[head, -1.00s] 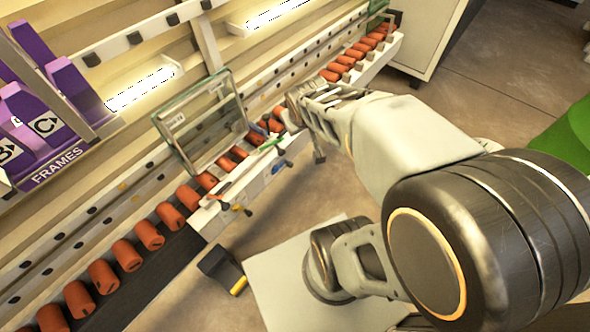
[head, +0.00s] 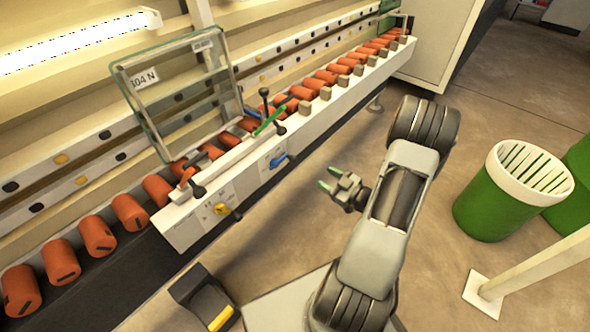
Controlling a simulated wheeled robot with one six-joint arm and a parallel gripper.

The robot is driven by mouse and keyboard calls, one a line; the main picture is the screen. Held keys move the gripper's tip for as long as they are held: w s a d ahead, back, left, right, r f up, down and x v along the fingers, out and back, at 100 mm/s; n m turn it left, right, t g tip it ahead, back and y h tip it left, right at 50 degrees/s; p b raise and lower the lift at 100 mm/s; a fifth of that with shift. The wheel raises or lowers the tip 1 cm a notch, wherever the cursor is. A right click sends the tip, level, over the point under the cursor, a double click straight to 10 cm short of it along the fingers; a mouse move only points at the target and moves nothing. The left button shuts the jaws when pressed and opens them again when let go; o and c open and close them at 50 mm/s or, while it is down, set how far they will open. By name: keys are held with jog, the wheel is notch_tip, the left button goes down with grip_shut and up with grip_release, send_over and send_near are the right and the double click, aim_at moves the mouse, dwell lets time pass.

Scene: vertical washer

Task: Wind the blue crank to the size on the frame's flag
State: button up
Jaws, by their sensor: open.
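The blue crank (head: 278,161) is a small handle on the white front panel of the washer's roller bed. The green-edged glass frame (head: 172,95) stands tilted on the orange rollers. A white label (head: 145,79) on it appears to read "304 N", its first character unclear. I cannot tell whether this label is the flag. My gripper (head: 328,184) is open and empty, over the floor to the right of the crank and apart from it. The size set by the crank is not readable.
A yellow knob (head: 221,209) and black-knobbed levers (head: 265,94) stick out near the crank. A green bar (head: 268,120) lies above it. A black-and-yellow pedal (head: 203,299) is on the floor. A green bin (head: 508,190) stands right. Floor between bed and arm is clear.

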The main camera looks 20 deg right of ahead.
aim_at(296, 162)
jog(key=b+x, duration=0.3)
jog(key=x, duration=1)
jog(key=shift+a, duration=0.25)
jog(key=shift+w, duration=0.1)
jog(key=shift+c, duration=0.3)
jog(key=c, duration=0.9)
jog(key=shift+o, duration=0.2)
jog(key=shift+f+m, duration=0.1)
jog(key=shift+m, duration=0.2)
